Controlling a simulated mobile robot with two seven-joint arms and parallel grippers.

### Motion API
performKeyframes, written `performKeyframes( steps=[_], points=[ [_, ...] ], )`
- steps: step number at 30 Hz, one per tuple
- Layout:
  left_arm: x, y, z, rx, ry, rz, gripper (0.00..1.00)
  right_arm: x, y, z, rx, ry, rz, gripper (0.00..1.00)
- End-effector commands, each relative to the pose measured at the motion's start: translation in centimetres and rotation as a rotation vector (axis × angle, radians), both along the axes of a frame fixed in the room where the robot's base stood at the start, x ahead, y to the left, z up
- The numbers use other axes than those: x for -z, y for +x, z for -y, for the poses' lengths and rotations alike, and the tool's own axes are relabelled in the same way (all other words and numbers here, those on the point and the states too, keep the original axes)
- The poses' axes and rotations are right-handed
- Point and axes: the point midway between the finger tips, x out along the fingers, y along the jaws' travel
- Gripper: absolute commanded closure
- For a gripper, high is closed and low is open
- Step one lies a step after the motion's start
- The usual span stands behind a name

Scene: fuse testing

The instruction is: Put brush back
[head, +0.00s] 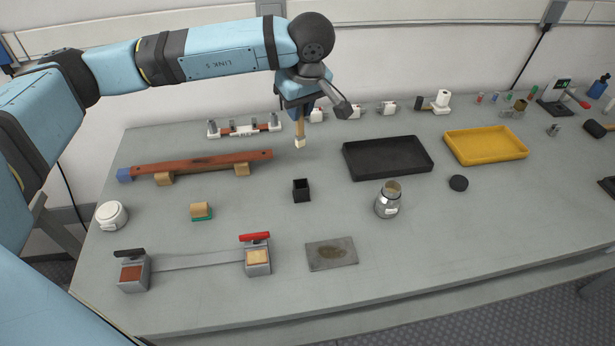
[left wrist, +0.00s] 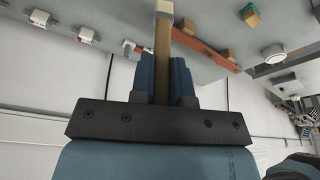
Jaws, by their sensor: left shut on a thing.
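The brush (head: 299,141) has a wooden handle and a pale tip. My left gripper (head: 302,108) is shut on its handle and holds it with the tip pointing down, above the back part of the table. In the left wrist view the brush (left wrist: 162,45) stands between the two blue fingers of the left gripper (left wrist: 162,80). A small black square cup (head: 301,191) is on the table below and in front of the brush, apart from it. An open metal jar (head: 388,200) stands further right. My right gripper is not in view.
A reddish bar (head: 200,162) on wooden blocks lies left of the brush. A black tray (head: 388,158) and a yellow tray (head: 485,146) lie to the right. A grey plate (head: 331,253) and a two-post fixture (head: 257,257) are near the front. Small white devices line the back.

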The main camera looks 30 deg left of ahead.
Motion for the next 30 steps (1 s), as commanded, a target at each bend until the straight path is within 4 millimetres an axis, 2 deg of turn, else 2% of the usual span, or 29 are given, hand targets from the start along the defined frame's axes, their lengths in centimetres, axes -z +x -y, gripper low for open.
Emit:
performKeyframes(
  steps=[1, 3, 9, 12, 15, 22, 27, 30],
  points=[
    [1.6, -0.1, 0.0, -0.001, 0.002, -0.006, 1.00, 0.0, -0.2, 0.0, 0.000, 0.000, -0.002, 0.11],
    [3.5, -0.1, 0.0, -0.001, 0.001, -0.006, 1.00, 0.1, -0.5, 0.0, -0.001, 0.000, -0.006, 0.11],
    [8.8, -0.1, 0.0, 0.000, 0.001, -0.005, 1.00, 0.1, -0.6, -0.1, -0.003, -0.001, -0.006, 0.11],
    [10.9, 0.0, 0.1, 0.000, 0.000, -0.004, 1.00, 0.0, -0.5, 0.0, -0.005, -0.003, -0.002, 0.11],
    [12.2, 0.0, 0.0, -0.001, -0.001, -0.003, 1.00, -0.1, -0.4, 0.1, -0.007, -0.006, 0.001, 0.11],
    [13.8, 0.0, 0.0, -0.001, 0.000, -0.002, 1.00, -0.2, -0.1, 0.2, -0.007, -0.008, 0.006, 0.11],
    [16.5, 0.0, 0.0, 0.000, 0.000, -0.004, 1.00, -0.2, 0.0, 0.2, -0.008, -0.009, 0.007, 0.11],
    [17.1, 0.0, 0.0, 0.000, 0.000, -0.001, 1.00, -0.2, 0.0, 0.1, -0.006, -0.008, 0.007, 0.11]
  ],
)
